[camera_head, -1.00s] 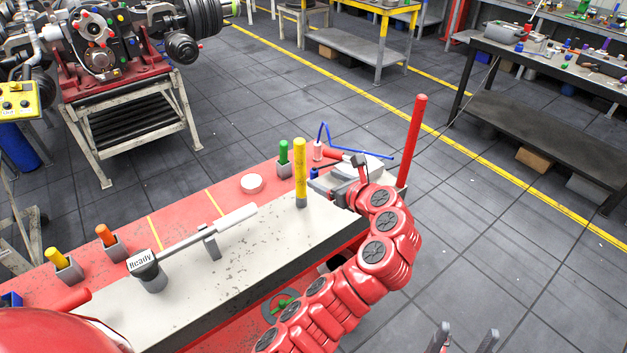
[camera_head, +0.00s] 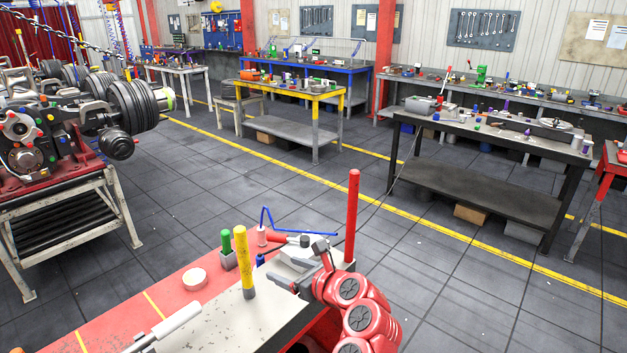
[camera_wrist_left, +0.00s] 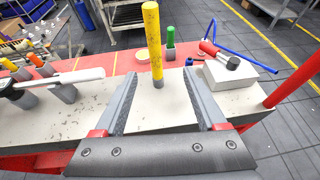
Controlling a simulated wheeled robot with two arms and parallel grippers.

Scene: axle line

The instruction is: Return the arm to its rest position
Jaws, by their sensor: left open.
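My left arm is red, and its grey gripper (camera_head: 284,280) shows low in the head view, over the pale top of the red bench (camera_head: 205,318). The gripper is open. In the left wrist view its two fingers (camera_wrist_left: 160,98) are spread with nothing held. A yellow post with a grey lower end (camera_head: 243,262) stands upright on the bench, just beyond the fingertips and apart from them. It also shows in the left wrist view (camera_wrist_left: 153,45). My right gripper is not in view.
On the bench are a green peg in a grey holder (camera_head: 226,245), a white round button (camera_head: 194,280), a red-handled hammer (camera_head: 290,238) by a white block and a tall red post (camera_head: 352,215). A black-framed table (camera_head: 490,128) stands back right. The floor between is clear.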

